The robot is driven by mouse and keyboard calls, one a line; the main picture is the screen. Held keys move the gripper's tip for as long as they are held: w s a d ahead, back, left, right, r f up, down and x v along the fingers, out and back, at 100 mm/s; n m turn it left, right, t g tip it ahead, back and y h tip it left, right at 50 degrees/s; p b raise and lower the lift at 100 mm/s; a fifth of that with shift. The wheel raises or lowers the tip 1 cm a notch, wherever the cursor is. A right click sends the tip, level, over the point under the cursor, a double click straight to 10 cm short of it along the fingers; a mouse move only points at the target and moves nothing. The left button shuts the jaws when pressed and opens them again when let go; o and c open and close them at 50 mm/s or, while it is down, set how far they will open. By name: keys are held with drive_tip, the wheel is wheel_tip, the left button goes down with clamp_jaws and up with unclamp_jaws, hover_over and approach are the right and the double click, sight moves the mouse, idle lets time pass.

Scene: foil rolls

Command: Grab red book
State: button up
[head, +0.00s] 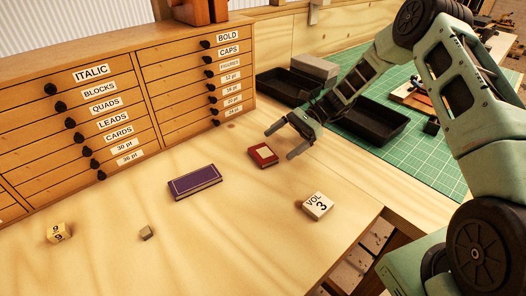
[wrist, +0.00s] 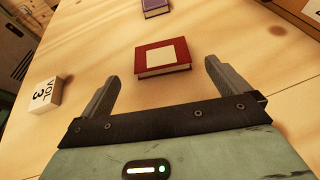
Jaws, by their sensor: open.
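A small red book (head: 263,154) with a pale label on its cover lies flat on the wooden table.
A purple book (head: 195,182) lies left of the red one. A white VOL 3 block (head: 318,206) sits to the right, near the table edge. A die (head: 59,232) and small grey cube (head: 146,233) lie front left. Drawers (head: 110,110) and black trays (head: 368,122) stand behind.

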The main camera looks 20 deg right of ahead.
sight(264, 152)
drive_tip(key=p+x, duration=0.1)
drive_tip(key=x, duration=0.2)
drive_tip(key=p+x, duration=0.1)
drive_tip(key=shift+a+r+p, duration=0.2)
drive_tip(key=shift+a+p, duration=0.15)
drive_tip(key=shift+a, duration=0.2)
drive_tip(key=shift+s+a+f, duration=0.1)
drive_tip(key=shift+a+f, duration=0.15)
drive_tip(key=shift+a, duration=0.05)
drive_tip(key=shift+c, duration=0.3)
drive_tip(key=c, duration=1)
